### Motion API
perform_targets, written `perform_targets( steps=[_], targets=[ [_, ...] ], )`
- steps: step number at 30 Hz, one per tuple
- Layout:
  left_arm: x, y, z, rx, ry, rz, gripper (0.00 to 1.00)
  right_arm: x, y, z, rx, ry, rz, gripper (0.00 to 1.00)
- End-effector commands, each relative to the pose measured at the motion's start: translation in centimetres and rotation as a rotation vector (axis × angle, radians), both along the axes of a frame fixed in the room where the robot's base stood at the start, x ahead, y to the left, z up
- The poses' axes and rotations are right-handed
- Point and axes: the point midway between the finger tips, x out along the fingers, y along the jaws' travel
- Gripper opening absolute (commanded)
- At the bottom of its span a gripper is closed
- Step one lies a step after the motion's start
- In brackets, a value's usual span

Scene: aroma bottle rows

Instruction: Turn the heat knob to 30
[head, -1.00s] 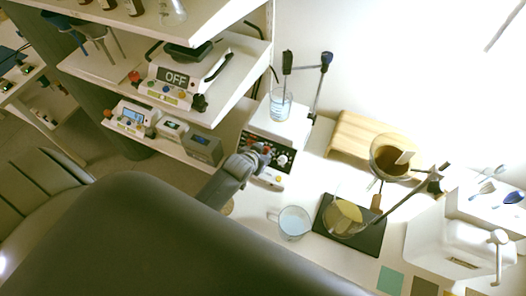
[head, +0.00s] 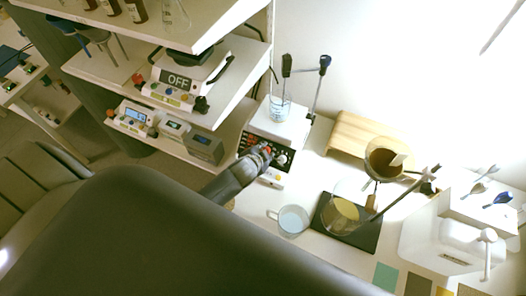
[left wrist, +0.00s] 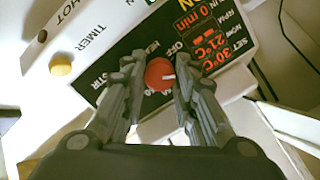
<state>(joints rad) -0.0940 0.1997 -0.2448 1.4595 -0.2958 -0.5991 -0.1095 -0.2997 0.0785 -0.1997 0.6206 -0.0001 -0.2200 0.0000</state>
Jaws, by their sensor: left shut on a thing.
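The red heat knob (left wrist: 158,74) sits on the dark front panel (left wrist: 125,62) of a white hotplate stirrer (head: 280,121). A pale line on the knob points to the right in the left wrist view. My left gripper (left wrist: 160,82) has one finger on each side of the knob and is shut on it. In the head view the left gripper (head: 264,150) is at the panel and covers part of it. The orange display (left wrist: 207,37) reads SET 30°C and NOW 21°C. My right gripper is in neither view.
A yellow button (left wrist: 61,65) lies beside the panel. A beaker (head: 280,107) and a stand rod are on the stirrer. A glass mug (head: 293,220) and a dark plate (head: 365,235) stand on the bench to the lower right. Shelves with devices are at left.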

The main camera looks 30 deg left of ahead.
Motion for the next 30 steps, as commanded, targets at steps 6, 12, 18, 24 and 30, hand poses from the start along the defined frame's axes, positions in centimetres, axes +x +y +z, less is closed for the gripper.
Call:
perform_targets(
  steps=[6, 12, 18, 24, 30],
  targets=[
    [0.02, -0.03, -0.01, 0.01, 0.0, -0.009, 0.03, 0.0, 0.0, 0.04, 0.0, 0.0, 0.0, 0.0],
    [0.03, -0.04, 0.0, 0.01, 0.0, -0.009, 0.03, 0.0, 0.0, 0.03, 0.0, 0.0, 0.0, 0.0],
    [0.02, -0.03, 0.0, 0.009, 0.0, -0.008, 0.47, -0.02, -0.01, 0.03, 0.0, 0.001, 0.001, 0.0],
    [0.02, -0.03, 0.0, 0.009, 0.0, -0.008, 0.47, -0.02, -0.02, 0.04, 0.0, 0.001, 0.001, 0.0],
    [-0.42, -0.09, 0.35, 0.009, 0.0, -0.008, 0.47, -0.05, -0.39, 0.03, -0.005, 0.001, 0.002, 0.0]
  ],
)
